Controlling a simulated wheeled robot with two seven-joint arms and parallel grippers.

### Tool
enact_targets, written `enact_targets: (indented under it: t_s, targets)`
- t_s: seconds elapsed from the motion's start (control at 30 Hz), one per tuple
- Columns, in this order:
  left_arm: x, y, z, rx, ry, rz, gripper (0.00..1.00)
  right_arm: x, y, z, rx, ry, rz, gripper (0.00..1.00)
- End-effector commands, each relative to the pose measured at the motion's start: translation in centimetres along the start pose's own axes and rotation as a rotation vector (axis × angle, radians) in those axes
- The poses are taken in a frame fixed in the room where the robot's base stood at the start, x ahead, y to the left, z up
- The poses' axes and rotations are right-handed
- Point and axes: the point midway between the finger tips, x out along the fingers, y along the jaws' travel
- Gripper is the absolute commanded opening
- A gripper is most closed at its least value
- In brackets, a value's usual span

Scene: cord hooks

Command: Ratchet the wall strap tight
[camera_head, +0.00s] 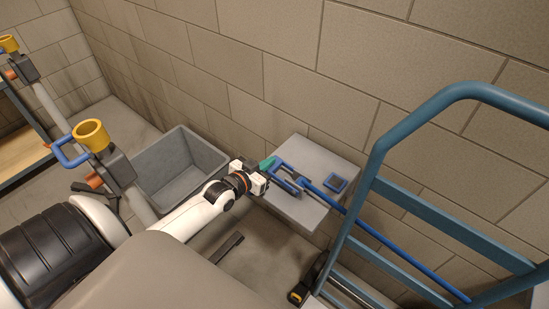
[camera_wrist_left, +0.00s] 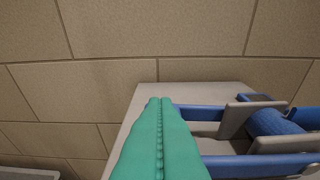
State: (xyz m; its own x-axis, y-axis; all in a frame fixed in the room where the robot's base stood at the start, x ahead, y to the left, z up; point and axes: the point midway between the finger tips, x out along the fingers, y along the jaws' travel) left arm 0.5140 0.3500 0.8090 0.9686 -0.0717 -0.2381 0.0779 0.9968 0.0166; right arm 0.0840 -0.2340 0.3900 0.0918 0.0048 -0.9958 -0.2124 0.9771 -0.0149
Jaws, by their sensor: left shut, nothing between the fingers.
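My left gripper (camera_head: 266,165) is at the left edge of a grey block by the wall. Its teal fingers (camera_wrist_left: 160,104) are shut together with nothing between them. The ratchet, a blue frame with grey plates (camera_head: 283,173), lies over the block just right of the fingertips. In the left wrist view its blue bars and grey plates (camera_wrist_left: 238,118) are right of the fingers; part of it lies outside that view, and I cannot tell whether they touch. A blue strap (camera_head: 395,246) runs from the ratchet down to the right, past a blue tubular frame. My right gripper is not in view.
The grey block (camera_head: 305,215) also bears a small blue square ring (camera_head: 336,184). The blue tubular frame (camera_head: 366,205) stands at the right. A grey open bin (camera_head: 180,165) is on the left. Posts with yellow cups (camera_head: 91,135) stand farther left. A dark bar (camera_head: 224,249) lies on the floor.

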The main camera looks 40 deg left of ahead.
Motion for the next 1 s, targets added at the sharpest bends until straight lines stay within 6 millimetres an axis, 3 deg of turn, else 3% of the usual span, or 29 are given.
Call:
enact_targets:
  t_s: [0.37,0.67,0.73,1.0]
  targets:
    - [-0.1,-0.1,0.2,0.001,0.008,0.0,0.0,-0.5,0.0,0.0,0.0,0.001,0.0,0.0]
    - [-1.0,-0.2,4.8,0.001,0.003,0.001,0.0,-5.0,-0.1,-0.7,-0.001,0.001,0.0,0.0]
    - [-2.8,-0.4,3.5,0.001,0.008,-0.001,0.0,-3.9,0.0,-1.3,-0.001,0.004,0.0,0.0]
    - [-8.2,-0.3,3.6,0.002,0.006,0.0,0.0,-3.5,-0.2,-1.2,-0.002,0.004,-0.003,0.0]
